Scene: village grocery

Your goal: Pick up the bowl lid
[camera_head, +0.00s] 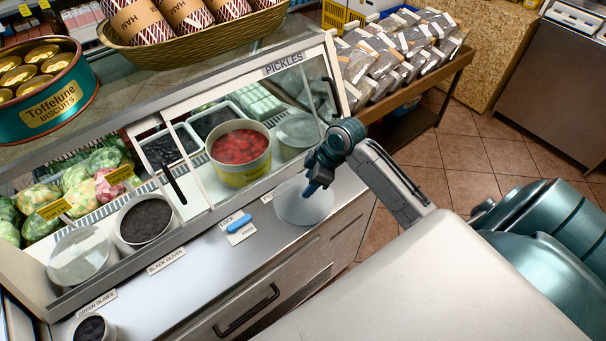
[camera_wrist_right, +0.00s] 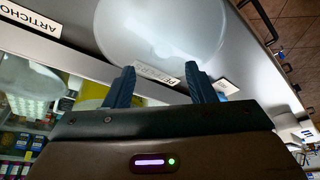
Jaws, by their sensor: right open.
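The bowl lid, a round translucent pale disc (camera_head: 303,203), lies on the metal counter ledge in front of the display case. It fills the top of the right wrist view (camera_wrist_right: 160,30). My right gripper (camera_head: 313,188) is over the lid in the head view, with its fingers pointing down. In the right wrist view my right gripper (camera_wrist_right: 160,82) has its blue fingers apart with nothing between them, and the lid is beyond the fingertips. The gap between fingertips and lid is hard to judge. My left gripper is not in view.
The glass case holds a tub of red food (camera_head: 240,148), a pale covered bowl (camera_head: 298,131), a dark olive bowl (camera_head: 145,221) and another covered bowl (camera_head: 80,257). Sliding glass panes stand close behind the ledge. A small blue object (camera_head: 238,223) lies by a label left of the lid.

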